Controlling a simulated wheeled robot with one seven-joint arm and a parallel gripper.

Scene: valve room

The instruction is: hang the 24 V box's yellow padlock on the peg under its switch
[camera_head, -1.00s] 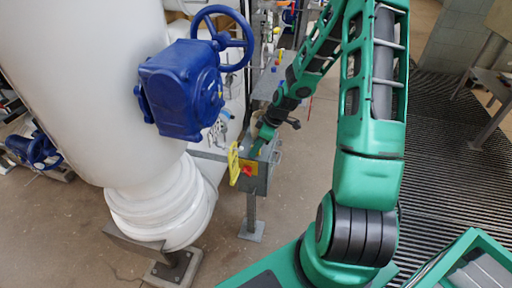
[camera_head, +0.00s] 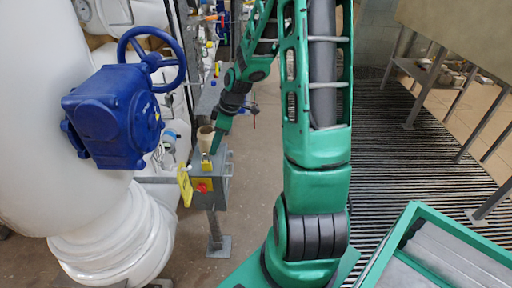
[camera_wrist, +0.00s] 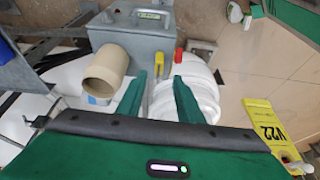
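The grey switch box (camera_head: 222,185) stands on a post left of my arm; it fills the top of the wrist view (camera_wrist: 135,40). Its red switch (camera_head: 201,188) sits on a yellow plate, and its red part also shows in the wrist view (camera_wrist: 178,55). A small yellow piece that looks like the padlock (camera_head: 206,160) is at the box's upper edge; it shows between the fingertips in the wrist view (camera_wrist: 159,63). My gripper (camera_wrist: 159,78) is open, its two green fingers apart with nothing clamped between them. I cannot make out the peg.
A tan cylinder (camera_wrist: 106,72) stands close to the left finger. A yellow V22 tag (camera_wrist: 264,125) hangs at the right, also beside the box (camera_head: 185,184). A blue valve actuator (camera_head: 112,117) and white pipe (camera_head: 105,235) stand left. Floor grating (camera_head: 400,140) lies right.

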